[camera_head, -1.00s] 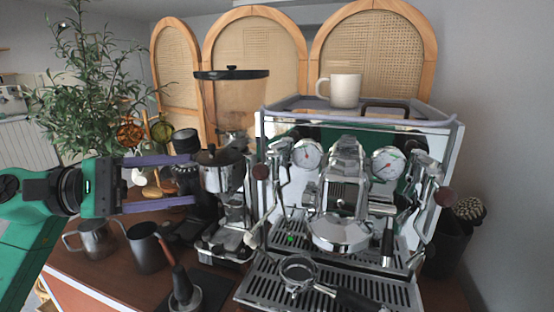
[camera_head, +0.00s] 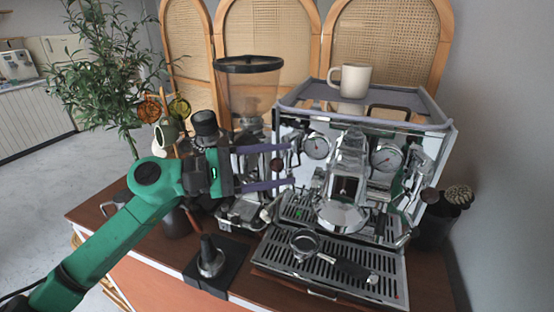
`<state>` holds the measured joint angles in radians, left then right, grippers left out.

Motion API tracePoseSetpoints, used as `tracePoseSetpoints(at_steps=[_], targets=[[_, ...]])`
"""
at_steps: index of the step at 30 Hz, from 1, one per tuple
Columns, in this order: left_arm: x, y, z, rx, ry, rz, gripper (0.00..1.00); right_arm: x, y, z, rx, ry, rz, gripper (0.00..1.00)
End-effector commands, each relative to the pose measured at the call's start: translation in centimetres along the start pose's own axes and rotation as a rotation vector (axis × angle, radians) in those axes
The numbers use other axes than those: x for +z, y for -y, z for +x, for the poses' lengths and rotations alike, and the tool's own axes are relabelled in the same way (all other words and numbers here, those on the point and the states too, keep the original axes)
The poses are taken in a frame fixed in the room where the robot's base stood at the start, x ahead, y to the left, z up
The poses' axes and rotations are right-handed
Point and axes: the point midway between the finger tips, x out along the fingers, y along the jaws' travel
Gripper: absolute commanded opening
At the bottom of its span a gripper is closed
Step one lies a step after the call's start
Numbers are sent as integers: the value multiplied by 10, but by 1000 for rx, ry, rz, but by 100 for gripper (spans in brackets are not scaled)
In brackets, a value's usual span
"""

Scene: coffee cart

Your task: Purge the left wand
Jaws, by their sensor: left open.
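The chrome espresso machine (camera_head: 425,160) stands on the cart, with two round gauges on its front. Its left steam knob (camera_head: 277,165) is dark and round and shows between the two purple fingers of my left gripper (camera_head: 291,167). The gripper is open, with one finger above the knob and one below; I cannot tell whether either touches it. My right gripper is not in view.
A portafilter (camera_head: 305,243) lies on the drip tray. A tamper (camera_head: 210,257) stands on a black mat in front of the grinder (camera_head: 248,92). A white mug (camera_head: 355,80) sits on the machine. A pitcher (camera_head: 177,222) is partly hidden behind my left arm.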

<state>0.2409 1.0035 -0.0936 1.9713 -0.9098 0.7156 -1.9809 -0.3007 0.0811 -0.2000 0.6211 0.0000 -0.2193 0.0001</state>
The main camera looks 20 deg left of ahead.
Motion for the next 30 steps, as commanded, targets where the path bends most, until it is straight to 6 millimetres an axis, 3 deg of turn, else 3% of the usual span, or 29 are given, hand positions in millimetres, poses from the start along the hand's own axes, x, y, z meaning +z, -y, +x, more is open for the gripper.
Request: tracePoseSetpoints(at_steps=[1,5,6,20,30], targets=[[0,0,0,0,0,-1,52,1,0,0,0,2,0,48],[0,0,0,0,0,-1,2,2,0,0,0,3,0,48],[0,0,0,0,0,-1,0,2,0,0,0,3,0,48],[4,-5,0,-44,-29,-75,0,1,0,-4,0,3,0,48],[10,-19,1,-150,-103,-270,0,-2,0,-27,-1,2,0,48]])
